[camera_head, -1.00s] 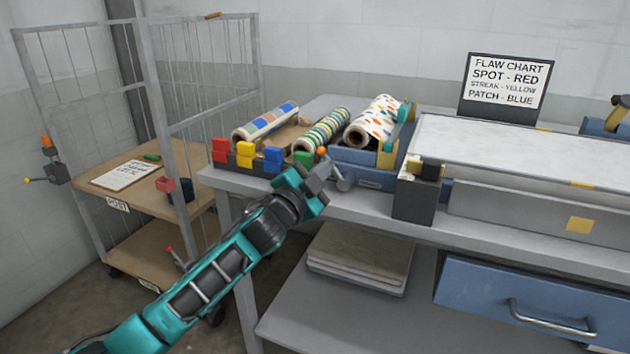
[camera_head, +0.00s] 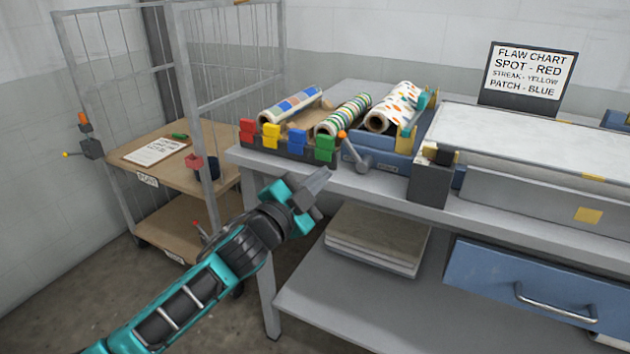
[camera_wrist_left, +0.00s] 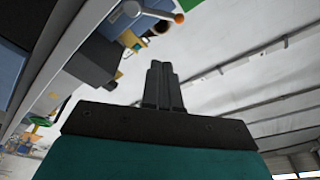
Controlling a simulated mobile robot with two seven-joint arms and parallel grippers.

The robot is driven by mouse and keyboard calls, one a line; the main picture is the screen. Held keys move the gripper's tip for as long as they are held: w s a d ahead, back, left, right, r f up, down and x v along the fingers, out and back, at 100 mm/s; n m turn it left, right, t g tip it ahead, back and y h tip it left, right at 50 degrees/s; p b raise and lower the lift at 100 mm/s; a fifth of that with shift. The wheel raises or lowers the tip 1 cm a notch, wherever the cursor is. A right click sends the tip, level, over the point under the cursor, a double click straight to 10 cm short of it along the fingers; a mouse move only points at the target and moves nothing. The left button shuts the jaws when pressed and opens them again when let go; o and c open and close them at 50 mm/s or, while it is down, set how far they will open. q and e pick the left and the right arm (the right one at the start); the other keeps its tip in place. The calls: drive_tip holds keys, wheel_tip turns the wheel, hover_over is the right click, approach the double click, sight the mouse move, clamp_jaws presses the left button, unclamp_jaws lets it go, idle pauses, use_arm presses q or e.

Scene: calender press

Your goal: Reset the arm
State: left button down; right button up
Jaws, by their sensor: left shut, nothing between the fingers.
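My left arm comes in from the lower left in the head view. Its gripper (camera_head: 317,184) is shut and empty, held in front of the table's front edge, below the row of coloured clips. In the left wrist view the two dark fingers (camera_wrist_left: 161,85) stand side by side, pressed together with nothing between them. The crank lever with an orange knob (camera_head: 355,152) is on the table, apart from the gripper; it also shows in the left wrist view (camera_wrist_left: 150,15). My right gripper is not in view.
The table (camera_head: 385,184) carries several patterned rolls (camera_head: 343,115), red, yellow, blue and green clips (camera_head: 297,141) and the press bed (camera_head: 540,135). A blue drawer (camera_head: 545,290) hangs below. A wire cart (camera_head: 185,165) stands left. A flaw chart (camera_head: 528,72) stands at the back.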

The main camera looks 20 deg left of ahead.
use_arm(q)
drive_tip(key=shift+s+a, duration=0.1)
drive_tip(key=shift+s, duration=0.3)
drive_tip(key=s+d+f+n+g+y+p, duration=0.1)
drive_tip(key=s+d+f+n+g+p, duration=0.1)
drive_tip(key=s+f, duration=0.9)
drive_tip(key=s+d+f+n+g+p, duration=0.3)
drive_tip(key=s+f+n+g, duration=0.3)
drive_tip(key=s+f, duration=0.5)
drive_tip(key=shift+s+d+f+n+y, duration=0.4)
drive_tip(key=shift+f+n, duration=0.2)
drive_tip(key=shift+f, duration=0.25)
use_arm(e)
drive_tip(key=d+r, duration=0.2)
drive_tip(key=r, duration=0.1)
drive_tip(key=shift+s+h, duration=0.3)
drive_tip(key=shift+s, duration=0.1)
